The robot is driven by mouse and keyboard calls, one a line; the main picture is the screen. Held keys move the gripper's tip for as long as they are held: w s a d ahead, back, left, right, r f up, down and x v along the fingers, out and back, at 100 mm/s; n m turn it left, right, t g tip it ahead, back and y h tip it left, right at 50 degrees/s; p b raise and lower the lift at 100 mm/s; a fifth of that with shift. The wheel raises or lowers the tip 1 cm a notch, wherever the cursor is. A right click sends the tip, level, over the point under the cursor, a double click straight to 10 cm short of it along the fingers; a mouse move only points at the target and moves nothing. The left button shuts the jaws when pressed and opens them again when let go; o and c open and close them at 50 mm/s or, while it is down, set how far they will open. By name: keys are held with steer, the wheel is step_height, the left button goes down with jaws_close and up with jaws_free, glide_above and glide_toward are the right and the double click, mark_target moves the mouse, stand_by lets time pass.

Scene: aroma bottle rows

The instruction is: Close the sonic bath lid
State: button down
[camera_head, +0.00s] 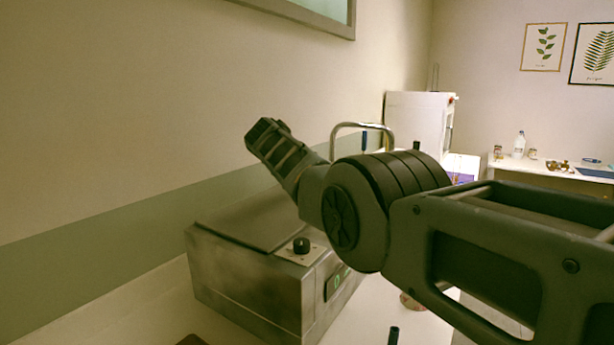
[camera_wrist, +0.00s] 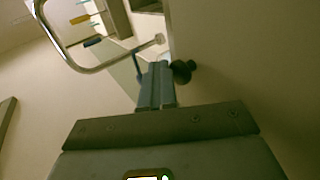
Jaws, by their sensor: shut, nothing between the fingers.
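A dark round thing beside the fingers is unclear. In the head view, I cannot pick out the fingertips; my arm's end is raised above the bath.
A curved chrome tube (camera_head: 361,126) rises behind my arm and also shows in the wrist view (camera_wrist: 78,65). A white cabinet (camera_head: 414,121) stands farther back. A side table (camera_head: 560,172) with bottles is at the far right. The wall runs close along the bath's left.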

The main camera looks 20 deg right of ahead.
step_height(320, 180, up, 14)
steer(key=p, duration=0.2)
steer(key=shift+s, duration=0.4)
